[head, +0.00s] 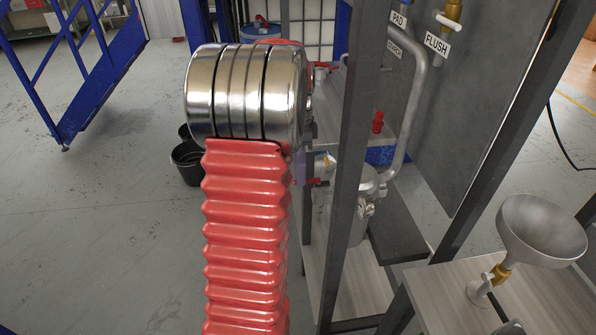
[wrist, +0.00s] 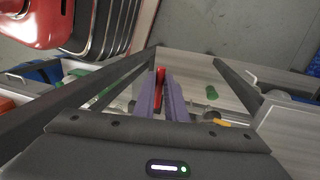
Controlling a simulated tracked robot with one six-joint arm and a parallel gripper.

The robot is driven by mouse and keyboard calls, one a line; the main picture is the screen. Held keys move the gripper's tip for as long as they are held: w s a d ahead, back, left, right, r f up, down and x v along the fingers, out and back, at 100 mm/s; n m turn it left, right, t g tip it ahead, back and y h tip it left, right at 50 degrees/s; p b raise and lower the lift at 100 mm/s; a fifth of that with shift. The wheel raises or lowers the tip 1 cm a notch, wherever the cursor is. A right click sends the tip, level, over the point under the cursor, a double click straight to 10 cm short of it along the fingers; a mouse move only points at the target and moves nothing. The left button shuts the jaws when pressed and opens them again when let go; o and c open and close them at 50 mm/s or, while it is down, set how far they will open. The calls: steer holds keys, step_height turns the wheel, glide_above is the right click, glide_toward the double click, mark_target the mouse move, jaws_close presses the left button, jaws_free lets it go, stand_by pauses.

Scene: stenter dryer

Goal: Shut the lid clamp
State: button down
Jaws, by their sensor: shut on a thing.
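A metal vessel (head: 345,215) with a lid stands on the rack shelf, partly hidden behind a dark upright. The red handle of the lid clamp (head: 318,182) sticks out at its left side. My gripper (head: 304,168) is at this handle, mostly hidden behind my red-sleeved arm. In the wrist view the two purple fingers of my gripper (wrist: 163,88) are closed around the red handle (wrist: 160,75). The clamp's latch end and its exact angle are hidden.
Dark rack uprights (head: 352,130) stand close to the right of my arm. A bent grey pipe (head: 414,90) runs down to the vessel. A funnel (head: 541,232) stands on the table at right. Open floor and black buckets (head: 187,163) lie left.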

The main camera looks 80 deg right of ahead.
steer(key=shift+w+d, duration=0.1)
steer(key=shift+w, duration=0.1)
steer(key=c, duration=2.1)
jaws_free()
steer(key=o, duration=0.3)
steer(key=shift+s, duration=0.1)
steer(key=shift+r, duration=0.15)
step_height(320, 180, up, 13)
steer(key=d, duration=0.2)
steer(key=shift+w+d, duration=0.25)
steer(key=shift+w, duration=0.05)
steer(key=shift+r, duration=0.1)
